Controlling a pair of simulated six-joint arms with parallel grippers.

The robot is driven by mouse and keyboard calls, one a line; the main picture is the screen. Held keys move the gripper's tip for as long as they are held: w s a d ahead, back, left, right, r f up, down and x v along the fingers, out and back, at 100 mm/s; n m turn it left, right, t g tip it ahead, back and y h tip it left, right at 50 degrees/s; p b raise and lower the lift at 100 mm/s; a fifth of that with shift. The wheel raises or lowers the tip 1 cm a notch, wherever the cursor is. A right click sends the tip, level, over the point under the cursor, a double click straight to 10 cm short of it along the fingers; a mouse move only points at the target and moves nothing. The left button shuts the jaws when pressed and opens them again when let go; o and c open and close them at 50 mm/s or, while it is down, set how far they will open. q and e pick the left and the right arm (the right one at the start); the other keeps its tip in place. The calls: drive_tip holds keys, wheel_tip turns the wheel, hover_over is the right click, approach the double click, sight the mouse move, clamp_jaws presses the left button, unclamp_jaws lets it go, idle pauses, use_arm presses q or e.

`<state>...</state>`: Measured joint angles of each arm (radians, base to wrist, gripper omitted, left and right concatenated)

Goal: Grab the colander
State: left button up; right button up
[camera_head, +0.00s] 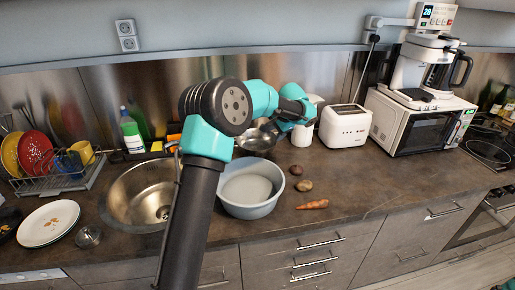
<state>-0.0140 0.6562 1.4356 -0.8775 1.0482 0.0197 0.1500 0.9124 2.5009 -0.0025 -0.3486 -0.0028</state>
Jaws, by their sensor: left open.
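A shiny metal bowl-shaped vessel (256,140), which looks like the colander, stands on the counter behind a large grey-blue bowl (251,208). My left arm rises from the bottom and bends over toward it. My left gripper (277,125) is open at the vessel's upper right edge, partly hidden by its own turquoise links. I cannot tell whether the fingers touch the rim. My arm hides the vessel's left part. My right gripper is not in view.
A sink (145,195) and dish rack (60,180) are on the left. A white toaster (346,126) and microwave (415,122) stand right. A carrot (312,205) and two small round vegetables lie beside the grey-blue bowl. The right front counter is clear.

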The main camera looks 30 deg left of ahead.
use_arm(q)
hover_over(266, 154)
drive_tip(key=d, duration=0.2)
drive_tip(key=f, duration=0.9)
drive_tip(key=shift+s+d, duration=0.2)
drive_tip(key=shift+s, duration=0.2)
drive_tip(key=shift+a+f, duration=0.15)
drive_tip(key=shift+f, duration=0.05)
drive_tip(key=shift+x, duration=2.6)
drive_tip(key=shift+w+a, duration=0.1)
drive_tip(key=shift+w, duration=0.05)
clamp_jaws()
